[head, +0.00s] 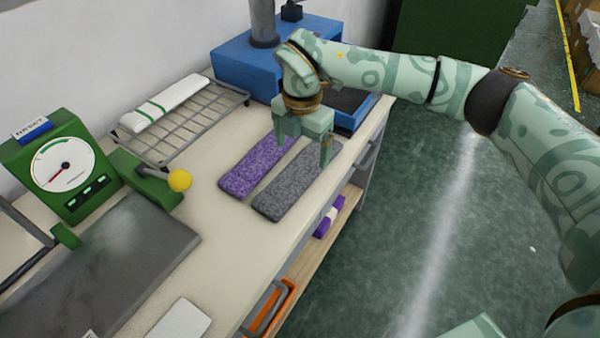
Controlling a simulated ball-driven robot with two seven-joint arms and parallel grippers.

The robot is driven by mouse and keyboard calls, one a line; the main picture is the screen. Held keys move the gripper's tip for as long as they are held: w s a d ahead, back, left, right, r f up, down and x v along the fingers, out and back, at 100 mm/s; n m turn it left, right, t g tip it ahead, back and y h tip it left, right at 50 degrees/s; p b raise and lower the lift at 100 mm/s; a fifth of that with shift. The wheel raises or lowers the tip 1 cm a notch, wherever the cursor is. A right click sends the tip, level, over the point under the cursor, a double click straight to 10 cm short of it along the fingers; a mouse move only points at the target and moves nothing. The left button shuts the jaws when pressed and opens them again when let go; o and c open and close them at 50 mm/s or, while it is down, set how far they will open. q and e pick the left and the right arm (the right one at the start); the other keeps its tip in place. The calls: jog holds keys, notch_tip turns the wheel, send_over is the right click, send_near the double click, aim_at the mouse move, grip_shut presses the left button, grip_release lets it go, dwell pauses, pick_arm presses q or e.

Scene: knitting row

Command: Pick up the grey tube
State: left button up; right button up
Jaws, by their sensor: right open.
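The grey tube (283,198) is a flat, speckled grey knitted strip. It lies slantwise on the pale bench top near the bench's right edge. A matching purple strip (255,168) lies beside it on the left, with a narrow gap between them. My right gripper (304,153) points down at the far end of the grey tube, with its fingers apart and nothing seen between them. It hides part of that far end. I cannot tell whether the fingers touch the tube. My left gripper is out of view.
A wire rack (190,130) holds a white strip with green lines. A green dial gauge (62,170), a yellow knob (180,180) and a dark grey plate (110,265) stand to the left. A blue machine (235,65) is behind. Shelves sit below the bench's right edge.

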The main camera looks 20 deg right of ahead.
aim_at(303, 167)
jog(key=shift+f, duration=0.4)
notch_tip(303, 167, down, 5)
jog(key=shift+d+r+b, duration=0.15)
jog(key=shift+b, duration=0.95)
jog(key=shift+s+r, duration=0.1)
jog(key=shift+r, duration=0.1)
jog(key=c, duration=1.1)
jog(key=shift+o, duration=0.2)
